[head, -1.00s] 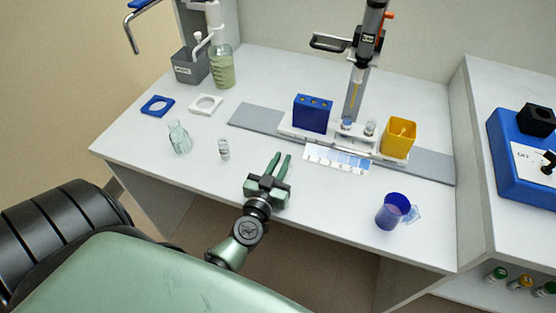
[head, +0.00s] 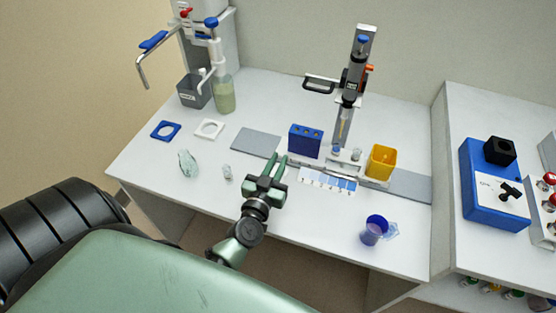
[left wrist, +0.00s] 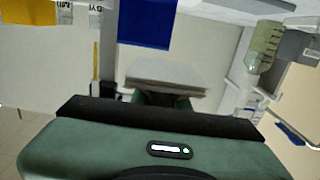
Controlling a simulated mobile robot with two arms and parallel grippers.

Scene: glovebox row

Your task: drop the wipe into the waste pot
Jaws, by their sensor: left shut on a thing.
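My left gripper (head: 274,160) is over the bench, just in front of the blue rack, its fingers pointing away from me. It is shut on a flat pale grey piece (left wrist: 165,75), which shows in the left wrist view across the green fingertips and looks like the wipe. In the head view I cannot pick the piece out from the gripper. A round blue pot (head: 373,231), likely the waste pot, stands open near the front right of the bench. It is well to the right of the gripper and apart from it. My right gripper is not in view.
Behind the gripper are a blue rack (head: 305,141), a yellow square container (head: 382,160) and a tall stand (head: 352,90). A clear flask (head: 188,163) and small vial (head: 228,172) stand left. A clear bluish piece (head: 392,231) touches or adjoins the pot.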

